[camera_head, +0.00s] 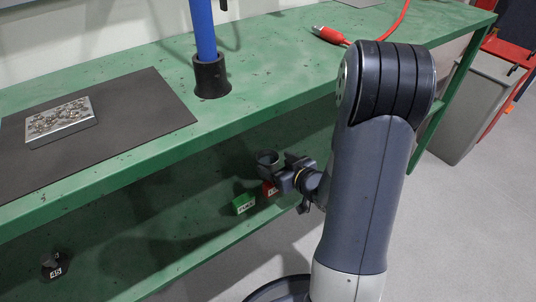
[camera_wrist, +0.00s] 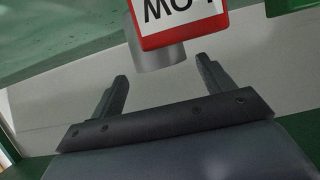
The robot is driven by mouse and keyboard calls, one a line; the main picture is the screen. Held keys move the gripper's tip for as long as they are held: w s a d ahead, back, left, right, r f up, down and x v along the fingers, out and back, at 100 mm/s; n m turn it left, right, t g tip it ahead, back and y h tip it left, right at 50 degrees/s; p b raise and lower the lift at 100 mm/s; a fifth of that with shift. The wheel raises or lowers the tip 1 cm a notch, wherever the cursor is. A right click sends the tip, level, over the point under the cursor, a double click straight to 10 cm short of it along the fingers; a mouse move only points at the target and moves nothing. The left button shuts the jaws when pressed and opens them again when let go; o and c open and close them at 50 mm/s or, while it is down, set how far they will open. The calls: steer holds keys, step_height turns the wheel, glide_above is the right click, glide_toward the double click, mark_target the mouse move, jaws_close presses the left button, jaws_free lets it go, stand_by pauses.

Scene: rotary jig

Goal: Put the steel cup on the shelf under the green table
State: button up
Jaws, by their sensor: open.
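The grey steel cup (camera_head: 267,157) shows in the head view just left of my gripper (camera_head: 288,167), under the green table (camera_head: 250,112). In the wrist view, part of the cup (camera_wrist: 160,57) shows beyond and between the two fingertips of my gripper (camera_wrist: 162,70), which stand apart. A red block with a white label (camera_wrist: 180,20) hides part of it there. I cannot tell whether the cup touches the fingers or what it rests on. The green shelf (camera_head: 150,235) lies under the tabletop, in shadow.
A green labelled block (camera_head: 243,204) stands on the shelf near the red block (camera_head: 268,188). A dark object with a "45" label (camera_head: 53,267) is at the left. A dark mat (camera_head: 150,105) with a metal box of small parts (camera_head: 62,124) lies on the tabletop.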

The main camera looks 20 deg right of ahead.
mark_target(264, 151)
steer(key=p+v, duration=0.1)
steer(key=v, duration=0.4)
steer(key=shift+w+a+f, duration=0.1)
steer(key=shift+w, duration=0.05)
steer(key=b+x, duration=0.1)
steer(key=x, duration=0.3)
steer(key=b+x, duration=0.1)
steer(key=x, duration=0.3)
steer(key=b+x, duration=0.2)
steer(key=x, duration=0.2)
steer(key=shift+f, duration=0.4)
steer(key=shift+r+p, duration=0.85)
steer(key=shift+r, duration=0.65)
steer(key=shift+f, duration=0.1)
